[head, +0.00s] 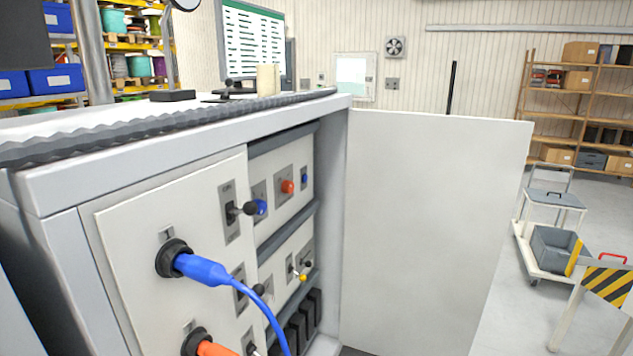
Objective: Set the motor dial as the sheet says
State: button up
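A light grey control cabinet (150,200) fills the left and middle. Its front panel carries a black lever switch (230,212) with a dark knob, and other small switches below. In the recess to the right are an orange-red round control (287,187), a small blue one (305,179) and a yellow-tipped one (301,277). I cannot tell which control is the motor dial, nor read any setting. No sheet is clearly identifiable. My gripper is not in view.
A blue plug (205,269) with its cable sits in a black socket; an orange plug (215,349) is below. The open white cabinet door (430,220) stands to the right. A trolley with a grey crate (558,250) and a striped barrier (606,285) are at the far right.

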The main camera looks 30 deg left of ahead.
aim_at(262, 204)
jog(key=i+z, duration=0.15)
jog(key=z, duration=0.2)
jog(key=i+j+z, duration=0.1)
jog(key=z, duration=0.25)
jog(key=i+j+z, duration=0.1)
jog(key=z, duration=0.2)
jog(key=i+j+z, duration=0.1)
jog(key=z, duration=0.9)
jog(key=j+z, duration=0.15)
jog(key=z, duration=0.8)
jog(key=j+z, duration=0.2)
jog(key=z, duration=0.8)
jog(key=j+z, duration=0.25)
jog(key=z, duration=0.7)
jog(key=k+j+z, duration=0.1)
jog(key=z, duration=0.9)
jog(key=k+z, duration=0.1)
jog(key=z, duration=0.85)
jog(key=k+z, duration=0.1)
jog(key=z, duration=0.9)
jog(key=l+z, duration=0.2)
jog(key=z, duration=0.75)
jog(key=l+z, duration=0.15)
jog(key=z, duration=0.25)
jog(key=l+z, duration=0.2)
jog(key=z, duration=0.15)
jog(key=l+z, duration=0.15)
jog(key=z, duration=0.25)
jog(key=l+z, duration=0.2)
jog(key=z, duration=0.15)
